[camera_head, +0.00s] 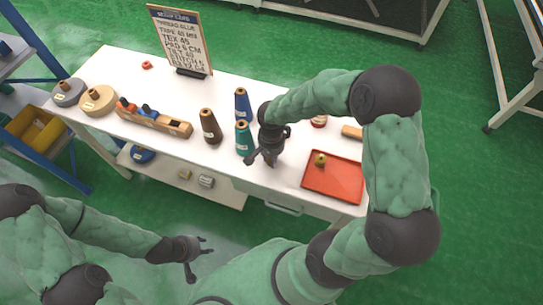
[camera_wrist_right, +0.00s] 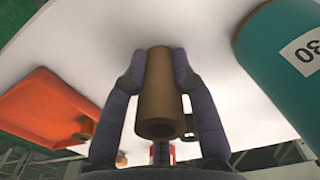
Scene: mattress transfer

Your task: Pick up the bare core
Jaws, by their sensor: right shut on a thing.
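The bare core (camera_wrist_right: 158,92) is a plain brown tube without thread, seen in the right wrist view between my right gripper's two fingers. My right gripper (camera_wrist_right: 160,85) is shut on it, one finger along each side. In the head view my right gripper (camera_head: 268,157) is over the white table (camera_head: 300,145), right of the teal spool; the core is mostly hidden there. I cannot tell whether the core touches the table. My left gripper (camera_head: 195,254) is open and empty, in front of the table and away from it.
A teal spool (camera_head: 243,139), a blue spool (camera_head: 242,105) and a brown cone (camera_head: 210,128) stand left of my right gripper. A red tray (camera_head: 345,183) with a small olive piece (camera_head: 320,159) is to the right. A wooden rack (camera_head: 160,121) and sign board (camera_head: 181,40) are further left.

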